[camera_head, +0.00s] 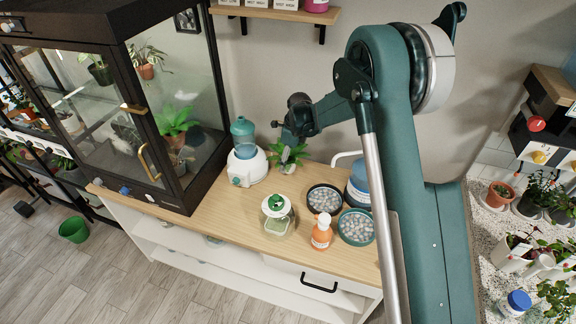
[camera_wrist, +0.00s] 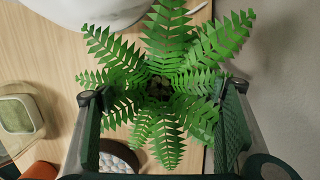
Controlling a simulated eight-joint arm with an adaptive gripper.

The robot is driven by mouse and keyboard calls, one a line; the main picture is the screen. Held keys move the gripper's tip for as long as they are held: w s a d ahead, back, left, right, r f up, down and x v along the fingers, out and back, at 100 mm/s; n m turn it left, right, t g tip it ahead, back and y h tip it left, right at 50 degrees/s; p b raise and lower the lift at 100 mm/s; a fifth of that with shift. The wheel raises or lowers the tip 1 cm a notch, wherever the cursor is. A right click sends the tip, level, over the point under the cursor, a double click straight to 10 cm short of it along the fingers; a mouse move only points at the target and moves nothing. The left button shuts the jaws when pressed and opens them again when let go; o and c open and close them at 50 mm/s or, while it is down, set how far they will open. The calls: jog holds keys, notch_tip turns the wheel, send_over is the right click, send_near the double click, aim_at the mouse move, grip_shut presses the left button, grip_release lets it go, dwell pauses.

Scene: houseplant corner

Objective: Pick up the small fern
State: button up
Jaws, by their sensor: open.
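The small fern (camera_head: 293,155) stands on the wooden counter against the back wall, right of the white and teal humidifier. In the wrist view its green fronds (camera_wrist: 168,45) spread around a dark centre and fill the middle of the picture. My gripper (camera_wrist: 160,95) is open, with one finger on each side of the fern's centre. Some fronds overlap or pass close to the fingers; whether they touch is unclear. In the head view my gripper (camera_head: 290,138) is just above and at the fern, partly covering it.
The humidifier (camera_head: 246,160) stands close on the left. A lidded glass jar (camera_head: 278,213), an orange bottle (camera_head: 321,232), two pebble trays (camera_head: 325,198) (camera_head: 356,227) and a blue container (camera_head: 358,190) stand in front and to the right. A glass cabinet (camera_head: 180,70) stands left.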

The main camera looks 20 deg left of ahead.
jog(key=shift+c, duration=0.6)
jog(key=c, duration=1)
jog(key=shift+r, duration=0.15)
jog(key=shift+r+p, duration=0.6)
jog(key=shift+r, duration=4.3)
